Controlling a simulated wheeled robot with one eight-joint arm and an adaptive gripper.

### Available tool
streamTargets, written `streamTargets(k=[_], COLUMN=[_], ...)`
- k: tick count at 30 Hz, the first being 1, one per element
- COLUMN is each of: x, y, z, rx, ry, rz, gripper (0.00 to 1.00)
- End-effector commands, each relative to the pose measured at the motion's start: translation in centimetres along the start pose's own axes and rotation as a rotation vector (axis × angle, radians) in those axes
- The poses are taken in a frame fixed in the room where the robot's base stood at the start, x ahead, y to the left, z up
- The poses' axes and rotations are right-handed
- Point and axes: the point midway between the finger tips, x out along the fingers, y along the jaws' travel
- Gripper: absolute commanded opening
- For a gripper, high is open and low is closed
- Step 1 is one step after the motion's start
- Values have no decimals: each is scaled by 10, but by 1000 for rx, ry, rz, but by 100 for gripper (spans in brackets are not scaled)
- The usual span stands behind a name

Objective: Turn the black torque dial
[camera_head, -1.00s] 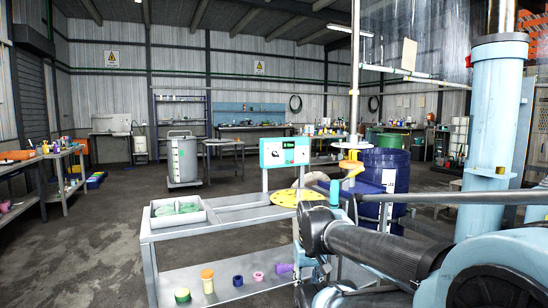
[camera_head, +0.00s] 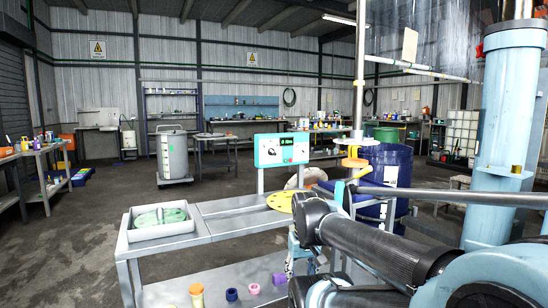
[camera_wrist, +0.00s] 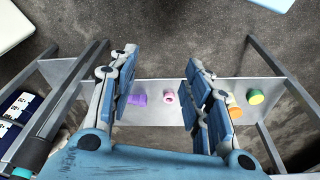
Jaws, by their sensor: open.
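A teal control box (camera_head: 281,150) with a small dark display stands on a post at the back of the grey metal bench (camera_head: 240,222) in the head view. I cannot make out a black torque dial on it at this size. My gripper (camera_wrist: 160,62) is open and empty in the wrist view, its two blue fingers apart and pointing down over the bench's lower shelf. In the head view my arm hides most of the gripper. The control box does not show in the wrist view.
A white tray (camera_head: 133,236) with green contents sits on the bench's left. A yellow disc (camera_head: 280,201), a metal disperser shaft (camera_head: 358,95) and a blue drum (camera_head: 390,166) stand near my arm. Cups, including a purple one (camera_wrist: 137,99) and a pink one (camera_wrist: 169,97), stand on the lower shelf.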

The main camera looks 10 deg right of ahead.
Motion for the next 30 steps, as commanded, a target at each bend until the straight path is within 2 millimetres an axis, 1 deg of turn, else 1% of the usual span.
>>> streamTargets(k=[1, 2, 5, 8, 9, 11, 12, 14, 15, 17, 18, 20, 21, 23, 24, 26, 27, 29, 30], x=[-1, -2, -8, -19, -25, -35, -42, -54, -62, -74, -82, -95, -104, -117, -125, -137, -145, -156, -161], y=[-2, -5, -19, -38, -46, -56, -62, -69, -72, -74, -74, -71, -67, -60, -53, -41, -31, -16, -4], z=[3, -1, -22, -56, -73, -100, -118, -146, -165, -193, -212, -240, -259, -287, -305, -331, -347, -370, -383], rx=[0, -1, -10, -16, -17, -15, -12, -6, 2, 15, 26, 46, 63, 88, 109, 142, 167, 203, 228], ry=[9, 15, 53, 123, 160, 219, 262, 328, 374, 445, 493, 567, 617, 694, 745, 821, 871, 943, 987], rz=[-12, -23, -90, -191, -236, -303, -345, -404, -440, -490, -520, -561, -585, -617, -635, -659, -671, -684, -690], gripper=[58, 58, 58, 58, 58, 58, 58, 58, 58, 58, 58, 58, 58, 58, 58, 58, 58, 58, 58])
